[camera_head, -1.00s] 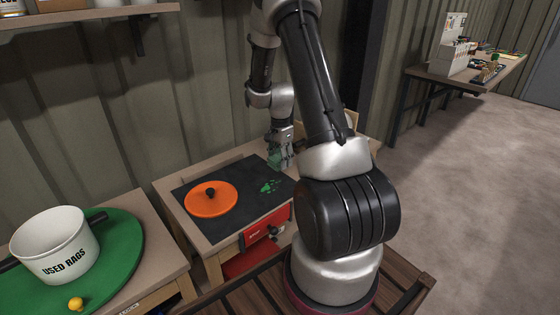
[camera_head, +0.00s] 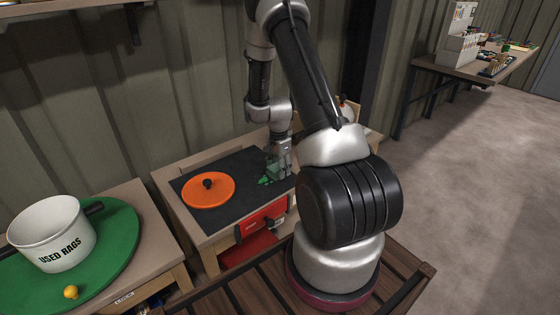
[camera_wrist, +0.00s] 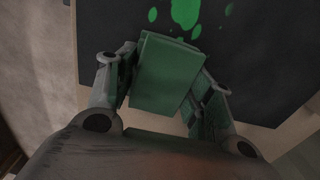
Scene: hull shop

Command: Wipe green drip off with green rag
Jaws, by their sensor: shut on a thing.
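My gripper (camera_head: 279,169) is shut on the green rag (camera_wrist: 167,75), a folded dull-green block between the two fingers in the wrist view. In the head view the rag (camera_head: 272,168) is low over the right part of the black mat. The green drip (camera_wrist: 185,12) shows as bright green blotches on the mat, just beyond the rag in the wrist view. In the head view the drip (camera_head: 264,181) shows beside the rag's lower left, partly hidden by the rag and gripper. I cannot tell whether the rag touches the mat.
An orange disc with a black knob (camera_head: 208,190) lies on the black mat (camera_head: 232,168), left of the drip. A white "USED RAGS" pot (camera_head: 52,235) stands on a green round board (camera_head: 118,245) at left, near a yellow knob (camera_head: 71,292). A red drawer front (camera_head: 262,218) is below.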

